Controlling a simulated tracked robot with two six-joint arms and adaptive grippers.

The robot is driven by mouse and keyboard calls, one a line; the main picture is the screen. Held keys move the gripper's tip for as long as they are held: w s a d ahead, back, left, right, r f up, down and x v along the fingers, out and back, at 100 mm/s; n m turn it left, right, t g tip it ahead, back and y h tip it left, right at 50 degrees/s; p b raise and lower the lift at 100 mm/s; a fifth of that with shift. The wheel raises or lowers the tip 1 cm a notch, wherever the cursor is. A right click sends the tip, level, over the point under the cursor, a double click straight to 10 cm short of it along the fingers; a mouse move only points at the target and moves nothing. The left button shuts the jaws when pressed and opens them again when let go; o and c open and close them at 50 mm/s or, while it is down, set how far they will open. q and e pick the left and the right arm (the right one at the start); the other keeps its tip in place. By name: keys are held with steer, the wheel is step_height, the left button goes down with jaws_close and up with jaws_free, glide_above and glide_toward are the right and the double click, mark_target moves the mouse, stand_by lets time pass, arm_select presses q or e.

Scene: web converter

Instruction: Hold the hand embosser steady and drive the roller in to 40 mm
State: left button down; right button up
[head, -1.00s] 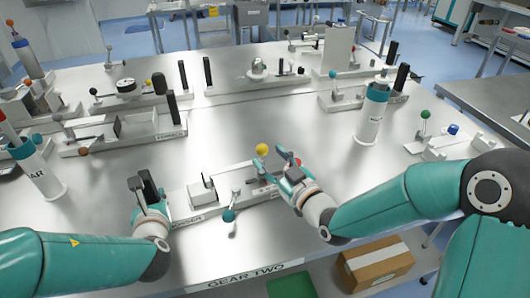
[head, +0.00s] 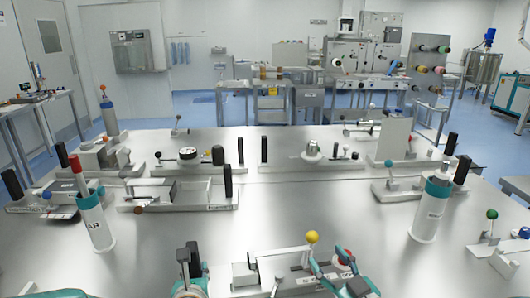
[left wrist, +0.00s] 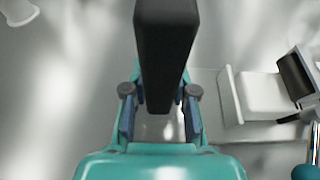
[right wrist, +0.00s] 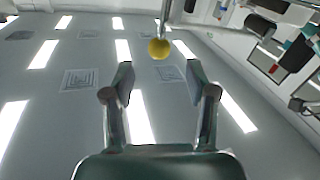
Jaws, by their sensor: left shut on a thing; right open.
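In the head view my left gripper (head: 190,280) is partly cut off by the lower edge. My right gripper (head: 332,268) is open beside the yellow knob. In the right wrist view the yellow knob (right wrist: 158,48) shows beyond the open, empty fingertips (right wrist: 159,75). I cannot tell which part is the roller, and no scale is readable.
Several other fixtures with levers and black handles stand behind, such as one with a round dark disc (head: 188,154). White-and-teal cylinders stand left (head: 95,222) and right (head: 432,212). The middle of the metal table (head: 270,205) is clear.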

arm_select(q)
steer(key=shift+s+f, duration=0.1)
steer(key=shift+f, duration=0.2)
steer(key=c, duration=1.2)
jaws_free()
steer(key=shift+c, duration=0.2)
steer(key=o, duration=0.4)
steer(key=shift+r, duration=0.25)
steer(key=shift+r, duration=0.1)
steer(key=v, duration=1.1)
steer(key=shift+s, duration=0.35)
steer(key=shift+r, duration=0.15)
